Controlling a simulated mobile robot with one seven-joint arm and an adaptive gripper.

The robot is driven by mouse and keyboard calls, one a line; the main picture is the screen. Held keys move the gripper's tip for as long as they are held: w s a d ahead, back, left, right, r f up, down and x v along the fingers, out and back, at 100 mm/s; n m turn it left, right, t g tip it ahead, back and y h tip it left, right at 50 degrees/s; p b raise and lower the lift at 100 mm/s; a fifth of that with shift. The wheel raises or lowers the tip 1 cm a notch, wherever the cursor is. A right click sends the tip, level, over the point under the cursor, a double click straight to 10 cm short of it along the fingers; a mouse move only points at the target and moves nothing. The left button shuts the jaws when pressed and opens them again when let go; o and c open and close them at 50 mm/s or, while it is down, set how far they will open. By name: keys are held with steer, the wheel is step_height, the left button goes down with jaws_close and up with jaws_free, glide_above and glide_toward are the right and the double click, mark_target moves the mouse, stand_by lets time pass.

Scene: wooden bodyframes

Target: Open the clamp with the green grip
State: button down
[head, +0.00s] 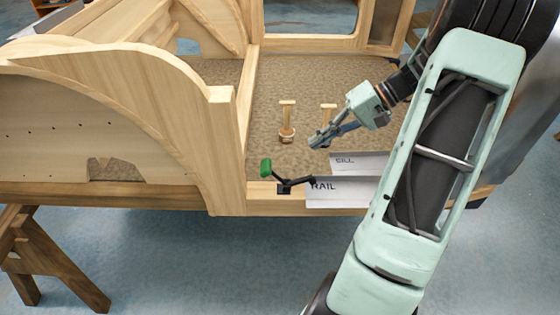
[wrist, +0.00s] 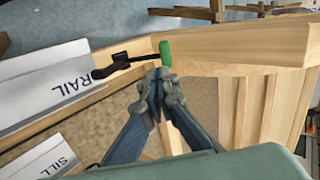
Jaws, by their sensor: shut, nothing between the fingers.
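The clamp (head: 285,188) is black with a green grip (head: 266,168) and sits on the wooden frame's lower rail, at the left end of the RAIL plate. In the head view its lever runs low from the plate side and the green grip stands up at the left. In the wrist view the green grip (wrist: 165,53) shows just beyond my fingertips, with the black clamp (wrist: 120,61) to its left. My gripper (head: 318,142) is shut and empty. In the head view it is above and right of the grip, apart from it. In the wrist view my gripper (wrist: 158,74) appears lined up with the grip.
A white RAIL plate (head: 345,195) lies right of the clamp, with a SILL plate (head: 358,162) behind it. Two wooden pegs stand on the brown floor panel (head: 262,125). A wooden post (head: 222,150) rises left of the clamp. A sawhorse (head: 45,260) supports the frame.

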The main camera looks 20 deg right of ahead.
mark_target(270, 165)
steer(key=shift+m+t+y, duration=0.3)
steer(key=shift+m+t, duration=0.1)
steer(key=shift+m, duration=0.3)
steer(key=x, duration=1.2)
steer(key=shift+w+a+f, duration=0.1)
steer(key=shift+w+f, duration=0.2)
steer(key=shift+f, duration=0.05)
steer(key=shift+a, duration=0.1)
